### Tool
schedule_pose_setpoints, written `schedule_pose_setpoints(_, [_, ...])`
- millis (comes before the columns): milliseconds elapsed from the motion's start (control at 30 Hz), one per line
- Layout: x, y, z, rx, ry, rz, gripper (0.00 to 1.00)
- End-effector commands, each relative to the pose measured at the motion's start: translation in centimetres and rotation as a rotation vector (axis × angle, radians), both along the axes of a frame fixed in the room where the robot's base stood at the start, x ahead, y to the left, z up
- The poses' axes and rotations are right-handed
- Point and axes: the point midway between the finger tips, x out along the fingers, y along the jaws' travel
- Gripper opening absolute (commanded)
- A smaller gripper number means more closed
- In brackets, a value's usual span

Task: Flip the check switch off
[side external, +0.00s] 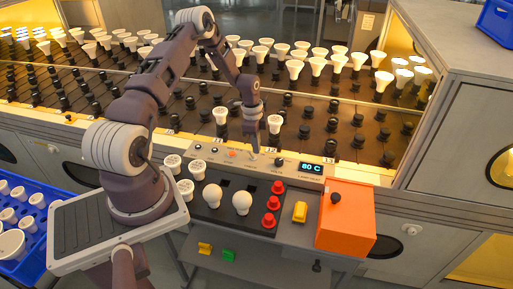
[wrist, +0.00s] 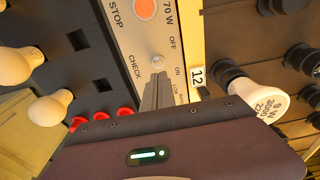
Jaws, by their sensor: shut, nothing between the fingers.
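The check switch (wrist: 157,61) is a small pale round-tipped lever on the grey control panel (wrist: 130,25). In the wrist view it sits between the printed words CHECK, OFF and ON. I cannot tell which way its lever leans. My gripper (wrist: 155,80) is shut and empty, its fingertips right beside the switch on the ON side. I cannot tell whether they touch it. In the side view my gripper (side external: 254,149) points down at the panel (side external: 218,149), and its tips hide the switch.
A black socket tray (side external: 225,217) with bulbs and red caps lies in front of the panel. A dark knob (side external: 279,161), the 80 C display (side external: 311,168) and an orange box (side external: 346,220) stand to the right. Racks of sockets and bulbs (side external: 295,68) fill the space behind.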

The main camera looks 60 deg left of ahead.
Motion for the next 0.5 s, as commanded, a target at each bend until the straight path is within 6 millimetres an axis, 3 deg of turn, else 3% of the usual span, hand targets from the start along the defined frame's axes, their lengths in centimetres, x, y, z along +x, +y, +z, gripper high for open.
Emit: schedule_pose_setpoints(500, [-0.29, 0.38, 1.13, 0.001, -0.001, 0.001, 0.0])
